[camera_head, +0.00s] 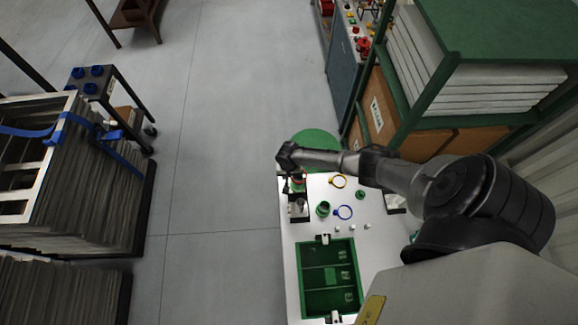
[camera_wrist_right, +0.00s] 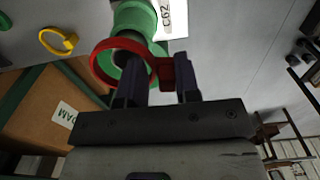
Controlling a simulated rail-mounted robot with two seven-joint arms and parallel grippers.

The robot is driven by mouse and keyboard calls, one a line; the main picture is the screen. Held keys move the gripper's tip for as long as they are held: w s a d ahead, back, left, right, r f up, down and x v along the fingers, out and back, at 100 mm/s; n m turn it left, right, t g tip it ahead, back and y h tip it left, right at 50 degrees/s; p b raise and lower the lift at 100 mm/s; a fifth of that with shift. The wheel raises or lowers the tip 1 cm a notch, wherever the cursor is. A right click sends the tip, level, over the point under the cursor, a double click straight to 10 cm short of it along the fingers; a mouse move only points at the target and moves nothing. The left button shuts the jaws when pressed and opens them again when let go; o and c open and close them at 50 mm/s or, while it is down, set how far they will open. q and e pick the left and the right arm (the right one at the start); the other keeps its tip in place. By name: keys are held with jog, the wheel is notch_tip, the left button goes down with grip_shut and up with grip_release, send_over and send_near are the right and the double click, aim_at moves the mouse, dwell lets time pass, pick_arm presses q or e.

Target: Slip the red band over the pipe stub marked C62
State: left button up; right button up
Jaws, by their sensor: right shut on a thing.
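The red band (camera_wrist_right: 98,66) is a ring with a small tab, and my right gripper (camera_wrist_right: 162,80) is shut on that tab. The green pipe stub (camera_wrist_right: 136,20) carries a white label reading C62 (camera_wrist_right: 173,16) beside it. The ring lines up with the stub's open end in the right wrist view, and green shows through it. I cannot tell whether the ring is around the stub's end or just in front of it. In the head view my right gripper (camera_head: 297,176) is over the far left of the white table, mostly hiding the stub. My left gripper is out of view.
On the white table (camera_head: 290,254) lie a yellow band (camera_head: 338,181) and a blue band (camera_head: 345,212), near another green stub (camera_head: 323,209). A green compartment tray (camera_head: 304,293) is at the near end. A green shelf rack (camera_head: 449,80) with boxes stands behind at the right.

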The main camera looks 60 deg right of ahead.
jog(key=shift+f+b, duration=0.3)
jog(key=shift+f, duration=0.2)
dwell(0.3)
jog(key=shift+f, duration=0.15)
jog(key=o, duration=1)
jog(key=shift+c, duration=0.2)
jog(key=shift+o, duration=0.2)
